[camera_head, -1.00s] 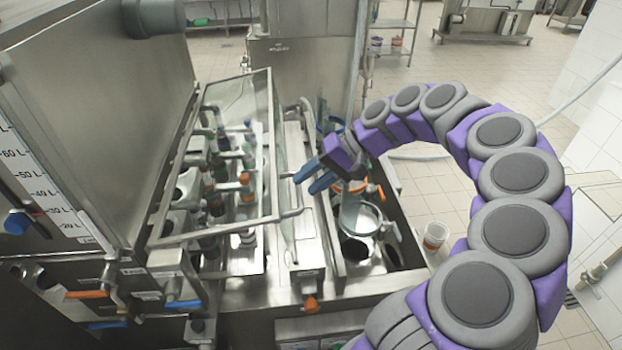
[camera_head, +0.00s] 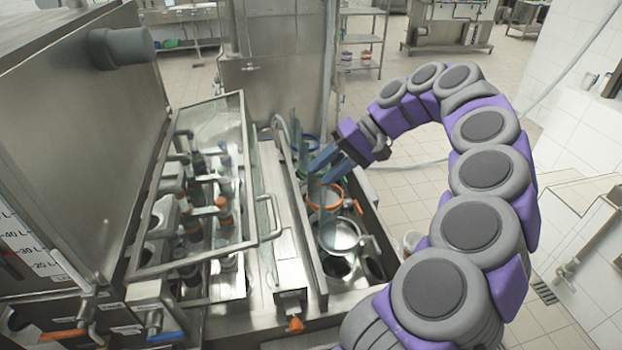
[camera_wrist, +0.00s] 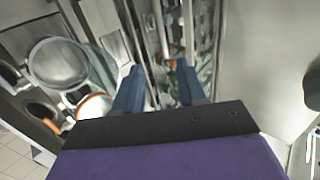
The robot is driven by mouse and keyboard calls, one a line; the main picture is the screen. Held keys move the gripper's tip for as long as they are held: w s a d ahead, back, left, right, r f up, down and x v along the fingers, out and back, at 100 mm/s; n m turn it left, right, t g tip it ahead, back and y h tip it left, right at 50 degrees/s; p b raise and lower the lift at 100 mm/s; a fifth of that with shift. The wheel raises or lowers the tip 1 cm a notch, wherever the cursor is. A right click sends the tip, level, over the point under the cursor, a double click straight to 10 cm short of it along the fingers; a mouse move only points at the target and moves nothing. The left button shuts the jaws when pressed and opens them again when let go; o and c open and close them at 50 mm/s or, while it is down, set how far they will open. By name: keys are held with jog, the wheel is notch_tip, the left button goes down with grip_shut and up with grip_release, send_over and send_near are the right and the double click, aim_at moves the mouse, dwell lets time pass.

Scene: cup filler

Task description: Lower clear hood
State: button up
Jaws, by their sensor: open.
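The clear hood (camera_head: 200,131) is a transparent panel in a metal frame, sloping over the valves and bottles of the filler at left. Its bar handle (camera_head: 270,219) sticks out at the frame's right side. My gripper (camera_head: 318,172) is open, with two blue fingers, to the right of and beyond the handle, apart from it in the head view. In the wrist view my gripper (camera_wrist: 158,66) has spread fingers with narrow metal edges showing beyond the gap. I cannot tell whether the fingers touch anything. The handle is not clear in the wrist view.
A round metal cup holder (camera_head: 339,235) and an orange ring (camera_head: 324,196) lie below and beside my gripper. A tall steel panel (camera_head: 85,140) stands left of the hood. Open tiled floor (camera_head: 420,215) lies to the right.

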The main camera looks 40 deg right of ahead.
jog(key=p+v, duration=0.3)
jog(key=v, duration=0.3)
jog(key=shift+p, duration=0.4)
jog(key=shift+c, duration=0.3)
jog(key=shift+w+a, duration=0.1)
jog(key=shift+c, duration=0.7)
jog(key=w+a+r+h+p, duration=0.1)
jog(key=a, duration=0.1)
jog(key=w+a+r+g+h+p, duration=0.1)
jog(key=w, duration=0.1)
jog(key=w+a+r+g+h+p, duration=0.1)
jog(key=a, duration=0.1)
jog(key=shift+w+a, duration=0.35)
jog(key=shift+a, duration=0.05)
grip_shut()
jog(key=g+h+p, duration=0.2)
jog(key=h+p, duration=0.2)
jog(key=h, duration=0.2)
send_over(273, 198)
notch_tip(273, 198, down, 12)
jog(key=shift+s+a+f+p, duration=0.1)
jog(key=shift+p, duration=0.2)
jog(key=shift+f, duration=0.45)
